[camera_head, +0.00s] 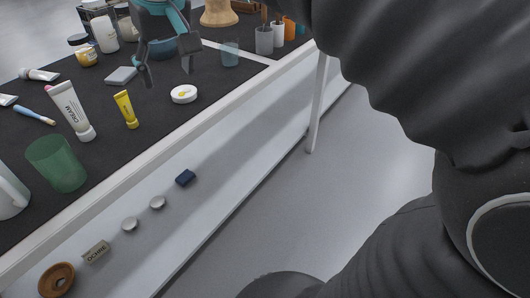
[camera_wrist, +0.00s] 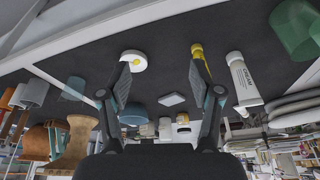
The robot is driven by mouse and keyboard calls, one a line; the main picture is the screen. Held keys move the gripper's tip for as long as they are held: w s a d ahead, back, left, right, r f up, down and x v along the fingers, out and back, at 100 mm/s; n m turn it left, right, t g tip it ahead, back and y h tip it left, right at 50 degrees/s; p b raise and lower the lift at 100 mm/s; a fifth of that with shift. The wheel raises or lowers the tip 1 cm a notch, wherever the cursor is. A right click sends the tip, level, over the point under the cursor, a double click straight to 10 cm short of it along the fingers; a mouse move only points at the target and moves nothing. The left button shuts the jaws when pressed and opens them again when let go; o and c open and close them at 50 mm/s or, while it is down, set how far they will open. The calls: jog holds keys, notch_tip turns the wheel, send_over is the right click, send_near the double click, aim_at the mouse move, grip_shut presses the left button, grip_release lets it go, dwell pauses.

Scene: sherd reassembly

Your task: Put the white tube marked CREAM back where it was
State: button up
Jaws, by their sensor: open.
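The white tube marked CREAM (camera_head: 71,109) stands on its cap on the dark table top at the left in the head view, between a green tumbler and a yellow tube. It also shows at the right in the wrist view (camera_wrist: 243,82). My gripper (camera_head: 168,72) is open and empty above the table, to the right of and farther back than the tube. In the wrist view my two fingers (camera_wrist: 160,82) stand wide apart with nothing between them. The tube is outside them, clear of the right finger.
Near the CREAM tube are the green tumbler (camera_head: 57,163), the yellow tube (camera_head: 126,109), a blue brush (camera_head: 34,116) and a grey block (camera_head: 121,75). A white round tin (camera_head: 184,94) sits near the table's front edge. Jars and cups crowd the back. A lower white shelf (camera_head: 215,165) holds small items.

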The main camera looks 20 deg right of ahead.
jog(key=s+d+f+m+t, duration=0.1)
jog(key=s+d+f, duration=0.5)
jog(key=f, duration=0.3)
jog(key=s+d+f+m+t+h, duration=0.1)
jog(key=s+d+f+m, duration=0.1)
jog(key=s+d+f, duration=0.4)
notch_tip(320, 180, down, 4)
jog(key=s, duration=0.2)
jog(key=shift+s+r, duration=0.15)
jog(key=shift+s, duration=0.15)
